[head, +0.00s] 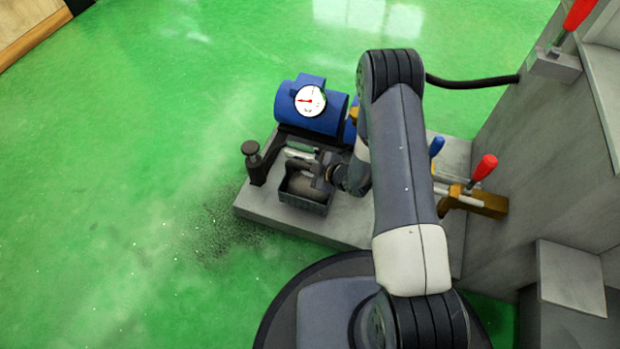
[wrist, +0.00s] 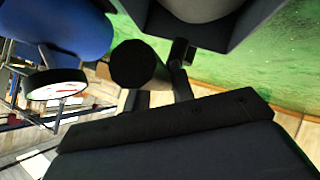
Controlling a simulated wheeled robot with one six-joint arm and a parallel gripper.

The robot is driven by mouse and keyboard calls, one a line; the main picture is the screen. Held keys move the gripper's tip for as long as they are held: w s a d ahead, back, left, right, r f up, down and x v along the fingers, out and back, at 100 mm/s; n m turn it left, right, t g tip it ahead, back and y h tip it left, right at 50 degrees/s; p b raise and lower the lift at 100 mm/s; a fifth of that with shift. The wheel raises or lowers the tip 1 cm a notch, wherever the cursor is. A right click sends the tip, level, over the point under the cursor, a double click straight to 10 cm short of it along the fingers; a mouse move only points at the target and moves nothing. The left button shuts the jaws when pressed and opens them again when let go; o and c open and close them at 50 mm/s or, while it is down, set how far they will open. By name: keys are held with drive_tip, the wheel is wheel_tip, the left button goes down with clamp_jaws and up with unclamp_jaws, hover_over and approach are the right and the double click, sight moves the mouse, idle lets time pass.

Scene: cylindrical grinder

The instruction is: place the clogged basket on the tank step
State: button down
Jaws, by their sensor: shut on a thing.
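The clogged basket (head: 304,205) is a dark open box with grey matter in it, in the head view near the front left of a grey slab (head: 350,229). My gripper (head: 319,172) is at the basket's right rear side, shut on it. I cannot tell whether the basket touches the slab or is held just above it. The exact grip is hidden by the wrist. In the wrist view the basket's dark wall (wrist: 222,38) shows at the top. Which surface is the tank step is not clear.
A blue motor (head: 318,116) with a white gauge (head: 310,100) stands behind the basket. A black knobbed post (head: 254,162) is close on its left. Red and blue handled clamps (head: 482,168) and a grey machine wall (head: 545,170) are on the right. Green floor lies open at left.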

wheel_tip(320, 180, down, 4)
drive_tip(key=shift+r+b, duration=0.15)
drive_tip(key=shift+b, duration=0.65)
drive_tip(key=c, duration=1.2)
unclamp_jaws()
drive_tip(key=p+v, duration=0.4)
drive_tip(key=v, duration=0.8)
drive_tip(key=shift+o, duration=0.2)
